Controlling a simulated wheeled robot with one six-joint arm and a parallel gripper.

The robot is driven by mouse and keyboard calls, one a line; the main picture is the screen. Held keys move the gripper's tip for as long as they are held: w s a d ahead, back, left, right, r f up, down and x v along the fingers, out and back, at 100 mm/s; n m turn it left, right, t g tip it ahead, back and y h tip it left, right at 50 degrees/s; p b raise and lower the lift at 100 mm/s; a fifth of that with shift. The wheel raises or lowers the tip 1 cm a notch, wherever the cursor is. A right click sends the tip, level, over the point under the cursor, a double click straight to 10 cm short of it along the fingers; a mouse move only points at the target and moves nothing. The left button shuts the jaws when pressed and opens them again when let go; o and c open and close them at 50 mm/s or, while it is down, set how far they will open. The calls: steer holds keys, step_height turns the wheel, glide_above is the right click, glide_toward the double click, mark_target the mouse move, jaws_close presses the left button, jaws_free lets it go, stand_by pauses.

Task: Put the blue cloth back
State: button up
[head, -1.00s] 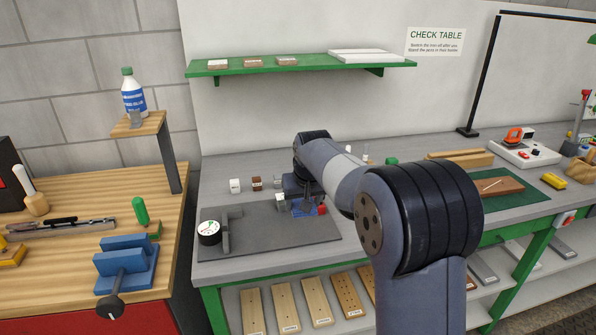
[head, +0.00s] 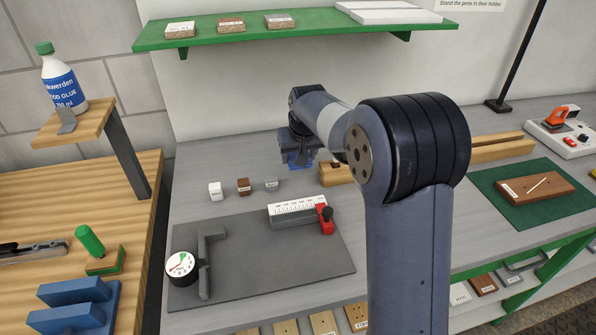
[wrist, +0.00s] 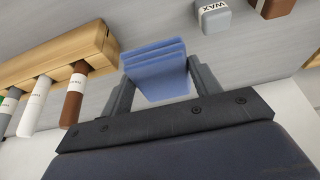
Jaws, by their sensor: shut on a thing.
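My gripper (head: 301,158) is shut on the blue cloth (head: 298,160), a small folded pad. In the wrist view the cloth (wrist: 158,62) sits between both fingers of my gripper (wrist: 157,84), its folded layers showing at the far side. In the head view the cloth is mostly hidden under my gripper, over the grey table's back part. I cannot tell how high it is above the table.
A wooden holder (wrist: 60,52) with several sticks is left of the cloth. Small blocks (head: 243,186), one marked WAX (wrist: 213,17), stand on the table. A dial gauge (head: 180,264) and a white-scaled stop (head: 298,210) are on the dark mat (head: 260,265). A green shelf (head: 300,28) hangs above.

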mark_target(298, 181)
steer(key=shift+f, duration=3.55)
steer(key=shift+f, duration=0.2)
steer(key=o, duration=0.9)
steer(key=shift+o, duration=0.2)
steer(key=shift+r, duration=0.1)
steer(key=shift+s+r, duration=0.1)
steer(key=shift+r, duration=0.35)
steer(key=v, duration=1.1)
steer(key=shift+r, duration=0.15)
steer(key=shift+s+d, duration=0.1)
